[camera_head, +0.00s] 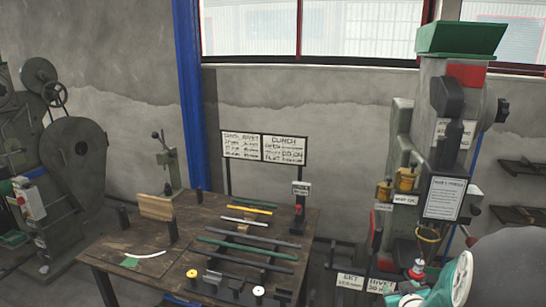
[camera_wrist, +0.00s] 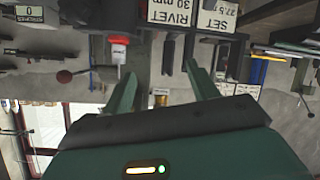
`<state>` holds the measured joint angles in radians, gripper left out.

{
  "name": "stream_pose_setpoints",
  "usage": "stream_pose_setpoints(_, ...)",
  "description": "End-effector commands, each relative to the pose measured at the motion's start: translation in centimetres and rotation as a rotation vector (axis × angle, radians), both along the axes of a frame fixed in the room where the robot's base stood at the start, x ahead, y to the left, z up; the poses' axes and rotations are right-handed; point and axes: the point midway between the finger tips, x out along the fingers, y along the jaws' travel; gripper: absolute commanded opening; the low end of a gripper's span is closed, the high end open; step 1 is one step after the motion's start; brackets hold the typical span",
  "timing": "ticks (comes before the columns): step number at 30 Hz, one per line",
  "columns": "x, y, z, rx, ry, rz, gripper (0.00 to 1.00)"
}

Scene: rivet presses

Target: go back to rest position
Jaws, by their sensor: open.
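My gripper (camera_wrist: 163,82) shows in the wrist view with its two green fingers spread apart and nothing between them. The wrist picture appears upside down. In the head view a teal and white part of my arm (camera_head: 455,280) is at the lower right, in front of the grey-green rivet press (camera_head: 455,95). My fingertips cannot be made out there. In the wrist view signs reading "RIVET 30 mm" (camera_wrist: 174,13) and "SET" (camera_wrist: 217,14) lie beyond the fingers. A red-and-white item (camera_wrist: 118,48) is left of the left finger.
A wooden workbench (camera_head: 130,225) with several strips and bars stands at the lower middle. Behind it are a sign board (camera_head: 263,147) and a blue post (camera_head: 188,90). A large dark machine (camera_head: 75,160) stands at the left, shelves (camera_head: 525,168) at the right.

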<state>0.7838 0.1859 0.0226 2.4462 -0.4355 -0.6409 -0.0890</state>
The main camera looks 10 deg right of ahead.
Motion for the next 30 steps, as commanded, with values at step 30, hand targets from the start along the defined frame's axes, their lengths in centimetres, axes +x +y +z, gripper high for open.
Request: stream_pose_setpoints(30, -14.1, 31.8, 14.5, 0.371, 0.548, 0.237, 0.59)
